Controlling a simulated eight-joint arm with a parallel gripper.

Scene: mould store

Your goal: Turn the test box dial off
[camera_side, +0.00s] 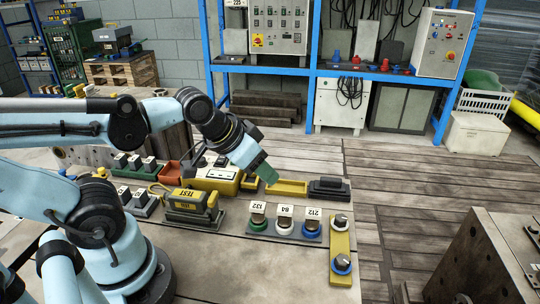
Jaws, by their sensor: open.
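A yellow and black box (192,208) stands on the bench at centre left, with an upside-down label (187,194) that seems to read TEST. A dial on it is too small to make out. Behind it is a yellow case (216,184) with a pale top panel. My gripper (266,175) reaches down from the upper left, over the back of the bench. It is to the right of both boxes, close to a yellow tray (287,188), and appears clear of the labelled box. It is open, and I see nothing held in it.
Labelled round parts, green (258,224), white (284,227) and blue (311,230), stand in front of the tray. A black block (329,188) lies behind. Small labelled blocks (140,200) crowd the left.

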